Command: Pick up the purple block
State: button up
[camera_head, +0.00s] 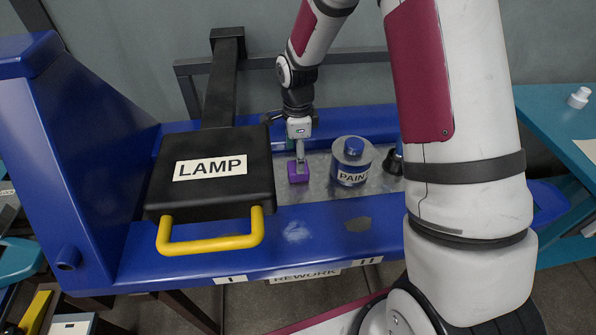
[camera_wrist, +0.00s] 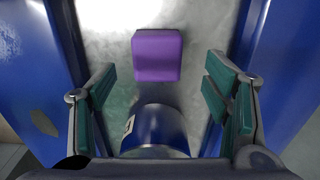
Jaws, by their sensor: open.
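The purple block (camera_head: 298,172) lies on the grey metal surface of the blue bench, between the black lamp box and the paint jar. In the wrist view the purple block (camera_wrist: 157,55) is ahead of the fingers and roughly centred between them. My gripper (camera_head: 299,150) is above the block in the head view and partly overlaps it there. I cannot tell the exact height gap to the block.
A blue-capped paint jar (camera_head: 351,163) stands close right of the block; a blue rounded thing (camera_wrist: 155,128), likely this jar, shows low between the fingers. A black lamp box (camera_head: 211,193) with a yellow handle (camera_head: 210,243) stands left. The blue bench (camera_head: 330,240) has bare room in front.

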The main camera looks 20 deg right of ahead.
jog(key=shift+s+f, duration=0.15)
jog(key=shift+f, duration=2.5)
jog(key=c, duration=1.3)
